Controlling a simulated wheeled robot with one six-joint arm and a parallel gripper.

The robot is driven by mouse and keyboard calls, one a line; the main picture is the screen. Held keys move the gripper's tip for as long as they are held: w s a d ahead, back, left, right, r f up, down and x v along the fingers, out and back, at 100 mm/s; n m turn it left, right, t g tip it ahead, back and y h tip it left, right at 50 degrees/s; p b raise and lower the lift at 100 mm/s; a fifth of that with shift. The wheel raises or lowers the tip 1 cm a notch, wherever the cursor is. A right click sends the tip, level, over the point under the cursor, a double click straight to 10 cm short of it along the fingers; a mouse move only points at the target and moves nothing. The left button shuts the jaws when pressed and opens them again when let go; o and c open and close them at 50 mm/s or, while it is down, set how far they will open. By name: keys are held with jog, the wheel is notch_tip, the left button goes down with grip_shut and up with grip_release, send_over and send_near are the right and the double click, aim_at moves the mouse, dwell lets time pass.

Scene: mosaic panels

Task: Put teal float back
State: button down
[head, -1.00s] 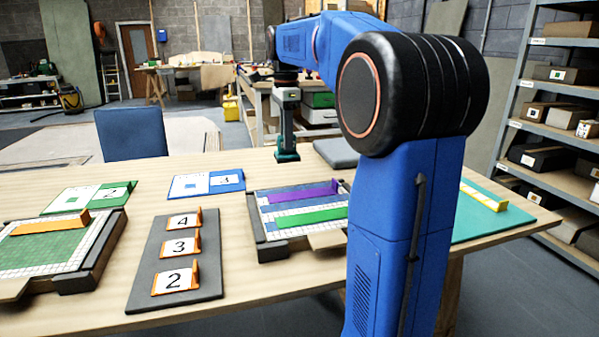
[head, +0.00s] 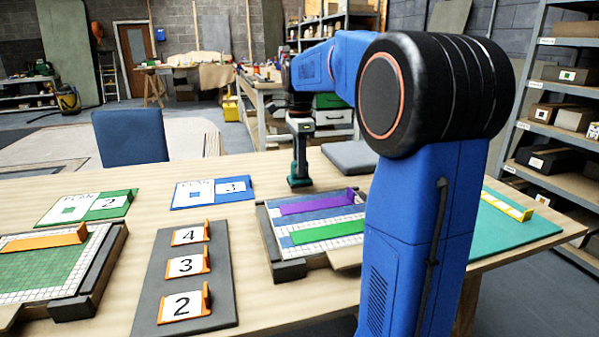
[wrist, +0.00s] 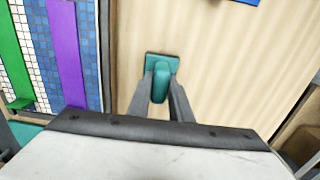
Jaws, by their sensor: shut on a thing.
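The teal float (wrist: 163,61) has a flat rectangular plate and an upright handle. My gripper (wrist: 160,84) is shut on the handle, one grey finger on each side. In the head view the float (head: 299,182) hangs under my gripper (head: 300,160), upright, near the table's far edge.
The right tray (head: 290,270) holds purple and green strips on mosaic and lies close by. Blue (head: 213,192) and green (head: 85,207) cards, a grey board (head: 222,305) with numbered cards, and a left tray (head: 100,275) lie leftward. A teal mat (head: 510,238) is right.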

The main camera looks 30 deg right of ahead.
jog(key=shift+f, duration=1.15)
jog(key=c, duration=1.6)
grip_release()
jog(key=shift+f, duration=0.1)
notch_tip(320, 180, up, 12)
jog(key=shift+f, duration=0.2)
jog(key=shift+r, duration=0.35)
